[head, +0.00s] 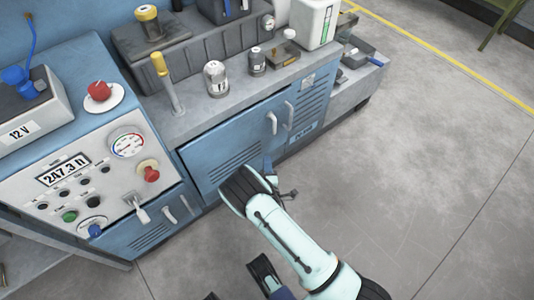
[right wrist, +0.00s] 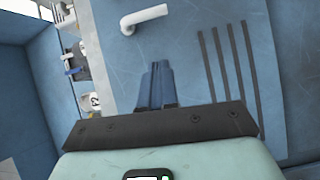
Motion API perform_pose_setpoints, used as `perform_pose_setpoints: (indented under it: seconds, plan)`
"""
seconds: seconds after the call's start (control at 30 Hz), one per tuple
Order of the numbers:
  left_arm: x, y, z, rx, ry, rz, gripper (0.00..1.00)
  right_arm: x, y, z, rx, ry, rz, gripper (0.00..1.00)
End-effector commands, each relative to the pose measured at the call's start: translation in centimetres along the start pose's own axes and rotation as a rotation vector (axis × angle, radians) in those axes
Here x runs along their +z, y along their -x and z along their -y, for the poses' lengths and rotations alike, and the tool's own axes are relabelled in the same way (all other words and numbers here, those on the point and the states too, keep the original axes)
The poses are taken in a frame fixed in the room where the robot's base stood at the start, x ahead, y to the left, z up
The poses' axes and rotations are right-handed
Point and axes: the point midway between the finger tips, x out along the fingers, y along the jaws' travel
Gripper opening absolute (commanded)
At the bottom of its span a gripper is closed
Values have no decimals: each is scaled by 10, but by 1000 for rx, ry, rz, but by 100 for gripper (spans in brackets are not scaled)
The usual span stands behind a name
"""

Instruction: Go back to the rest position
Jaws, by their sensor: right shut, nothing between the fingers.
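My right gripper (head: 267,163) is at the end of the pale green arm in the head view, in front of the blue cabinet (head: 215,160). Its blue fingers also show in the right wrist view (right wrist: 157,68), close together and empty. They point towards a blue panel with a white handle (right wrist: 144,18) and dark slots. No object is held. Dark and blue parts (head: 264,270) at the bottom edge of the head view may be my left gripper; they are cut off, and I cannot tell its jaw state.
The cabinet front has handles (head: 271,122). A control panel (head: 90,190) with a red knob (head: 98,91) stands at left. A yellow-topped pump handle (head: 167,80), small containers (head: 216,78) and a white canister (head: 315,22) stand on the bench. The floor (head: 430,170) at right is clear.

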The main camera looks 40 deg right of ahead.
Motion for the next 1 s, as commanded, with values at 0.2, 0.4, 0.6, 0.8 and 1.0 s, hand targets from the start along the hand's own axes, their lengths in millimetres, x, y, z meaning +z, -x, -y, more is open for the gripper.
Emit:
perform_pose_setpoints:
  seconds: [0.2, 0.4, 0.6, 0.8, 1.0]
  plan:
    - [-2, 1, -2, 4, -3, -7, 43, 0, 5, 1, -1, 1, 0, 0]
    - [-2, 1, -2, 4, -2, -7, 43, 0, 5, 1, -1, 0, 0, 0]
    - [-2, 1, -2, 3, -2, -6, 43, 0, 5, 1, -1, 0, 0, 0]
    - [-2, 1, -2, 3, -2, -5, 43, 16, 13, 27, -121, -101, 40, 0]
    - [-2, 1, -2, 3, -2, -5, 43, 46, 82, 120, -601, -579, 273, 0]
